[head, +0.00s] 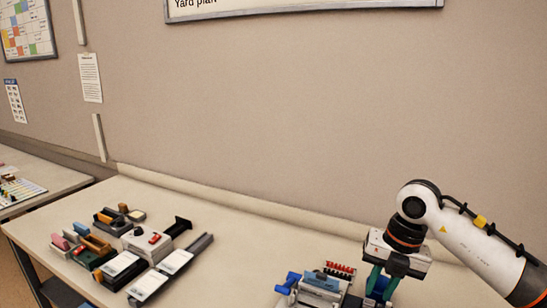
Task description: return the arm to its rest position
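My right arm comes in from the right edge and bends down at a rounded white-and-black joint. My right gripper (380,288) points down over the front right part of the table (245,245). Teal parts show below its white-and-black body, close beside a group of small items. The fingertips are low in the picture and partly hidden, so I cannot tell whether they are apart or hold anything. My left gripper is not in view.
Next to the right gripper stand a blue-handled item (288,283), a grey-blue block (320,281) and a rack of red pieces (340,269). Several stamps and boxes (140,243) stand on the left. The middle of the table is bare. A wall (270,110) rises behind.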

